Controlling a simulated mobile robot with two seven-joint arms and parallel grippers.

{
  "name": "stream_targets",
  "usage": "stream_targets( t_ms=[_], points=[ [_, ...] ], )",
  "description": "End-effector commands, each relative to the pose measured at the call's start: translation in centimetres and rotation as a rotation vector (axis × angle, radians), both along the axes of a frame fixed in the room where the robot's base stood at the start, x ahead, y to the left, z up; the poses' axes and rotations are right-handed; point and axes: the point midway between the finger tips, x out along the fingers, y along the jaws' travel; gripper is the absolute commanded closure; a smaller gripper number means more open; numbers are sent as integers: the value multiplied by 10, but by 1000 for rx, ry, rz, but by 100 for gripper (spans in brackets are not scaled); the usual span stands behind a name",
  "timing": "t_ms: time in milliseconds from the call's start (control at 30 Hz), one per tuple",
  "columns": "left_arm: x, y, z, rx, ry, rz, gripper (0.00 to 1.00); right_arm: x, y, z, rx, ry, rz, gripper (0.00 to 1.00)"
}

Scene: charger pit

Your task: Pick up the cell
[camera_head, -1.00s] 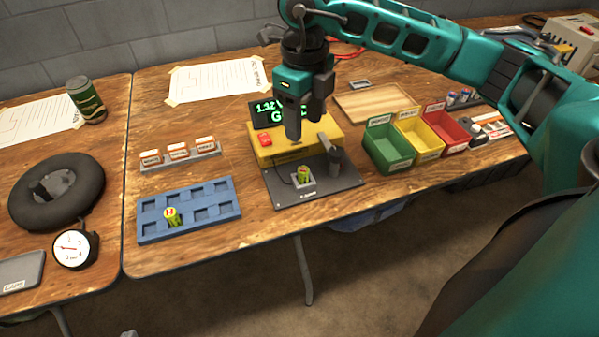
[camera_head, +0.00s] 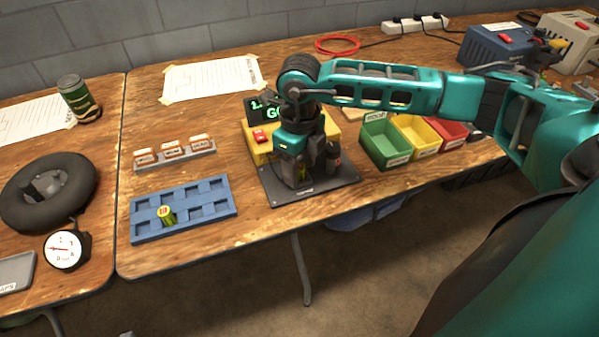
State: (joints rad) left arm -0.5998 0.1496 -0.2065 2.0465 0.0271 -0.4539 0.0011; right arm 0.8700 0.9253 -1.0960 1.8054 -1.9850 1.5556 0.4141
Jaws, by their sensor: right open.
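One green-yellow cell (camera_head: 301,174) stands in the tester's grey base plate (camera_head: 335,192), mostly hidden behind my right gripper. My right gripper (camera_head: 297,181) points down over it, with its fingers at or around the cell; whether they touch it cannot be told. The right gripper is open. Another green-yellow cell (camera_head: 166,215) sits in a front pocket of the blue tray (camera_head: 218,228). The yellow tester (camera_head: 255,150) has a red button and a lit green display (camera_head: 263,110), partly covered by my arm. My left gripper is not in view.
Green (camera_head: 386,150), yellow (camera_head: 420,148) and red (camera_head: 449,137) bins stand to the right. A rack of white-and-red labelled blocks (camera_head: 174,162) lies behind the blue tray. A black ring (camera_head: 22,190) and a dial gauge (camera_head: 66,250) lie at left. The table's front edge is close.

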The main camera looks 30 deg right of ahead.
Motion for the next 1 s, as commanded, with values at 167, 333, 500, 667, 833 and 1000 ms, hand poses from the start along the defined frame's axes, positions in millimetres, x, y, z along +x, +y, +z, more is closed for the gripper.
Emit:
stream_targets(
  t_ms=[167,333,500,667,833,1000],
  points=[
    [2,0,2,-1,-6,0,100,0,0,0,0,0,0,48],
    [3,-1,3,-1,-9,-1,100,0,0,1,0,0,0,65],
    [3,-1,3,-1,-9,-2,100,0,0,1,0,-1,0,81],
    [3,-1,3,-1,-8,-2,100,0,0,1,0,-1,0,96],
    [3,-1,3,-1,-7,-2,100,0,0,1,0,-1,0,100],
    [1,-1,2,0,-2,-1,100,0,0,1,0,-1,0,100]
  ],
)
